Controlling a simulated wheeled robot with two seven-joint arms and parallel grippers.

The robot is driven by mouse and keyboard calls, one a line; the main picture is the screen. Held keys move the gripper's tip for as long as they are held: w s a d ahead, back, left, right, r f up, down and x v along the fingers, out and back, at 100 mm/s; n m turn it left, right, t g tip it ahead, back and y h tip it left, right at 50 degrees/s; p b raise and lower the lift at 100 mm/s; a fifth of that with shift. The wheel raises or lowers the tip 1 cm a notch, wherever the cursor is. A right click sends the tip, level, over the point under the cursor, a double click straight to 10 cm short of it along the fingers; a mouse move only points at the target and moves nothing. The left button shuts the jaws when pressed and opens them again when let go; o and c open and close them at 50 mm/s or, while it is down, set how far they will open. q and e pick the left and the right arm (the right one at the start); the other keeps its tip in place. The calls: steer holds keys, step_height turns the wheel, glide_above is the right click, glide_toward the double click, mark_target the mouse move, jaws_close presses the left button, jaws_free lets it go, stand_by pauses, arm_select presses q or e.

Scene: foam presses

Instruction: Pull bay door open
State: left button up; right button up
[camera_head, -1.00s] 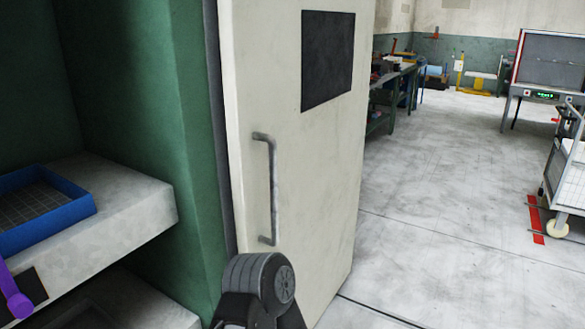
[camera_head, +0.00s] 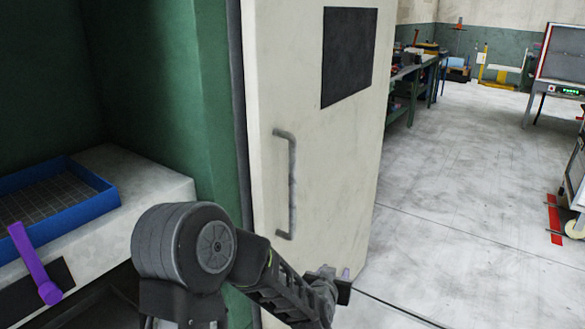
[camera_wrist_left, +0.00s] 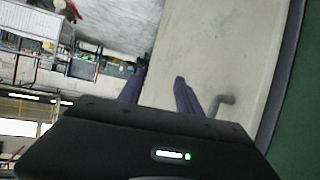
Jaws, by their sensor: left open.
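The pale bay door (camera_head: 335,150) has a dark square panel and a grey vertical bar handle (camera_head: 291,190) near its left edge. My left arm crosses in front of the door's lower part. My left gripper (camera_head: 345,278) is below and right of the handle, near the door's lower right. In the left wrist view, my gripper (camera_wrist_left: 158,88) has its two dark fingers apart with nothing between them. The door (camera_wrist_left: 215,50) fills the right half there. A grey end of the handle (camera_wrist_left: 222,102) shows beside the right finger, outside the jaws. My right gripper is not seen.
A green frame (camera_head: 214,100) borders the door's left. A ledge (camera_head: 155,180) holds a blue tray (camera_head: 95,208), with a purple bar (camera_head: 33,262) in front. Grey floor (camera_head: 460,190) is open right of the door. A workbench (camera_head: 415,85) and cart (camera_head: 576,180) stand beyond.

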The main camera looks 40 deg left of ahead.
arm_select(q)
steer(key=a+r+n+t+y, duration=0.15)
steer(key=a+r, duration=0.35)
steer(key=r, duration=0.5)
steer(key=n+y, duration=0.2)
steer(key=y, duration=0.3)
glide_toward(292, 175)
steer(key=x, duration=0.3)
steer(key=shift+a+f+t+p, duration=0.15)
steer(key=shift+a+t+p, duration=0.05)
steer(key=shift+t+p, duration=0.25)
steer(key=shift+w, duration=0.1)
steer(key=p+x, duration=0.1)
steer(key=x, duration=0.6)
steer(key=shift+w+a+p, duration=0.2)
steer(key=shift+w+p, duration=0.1)
steer(key=shift+c, duration=0.4)
jaws_close()
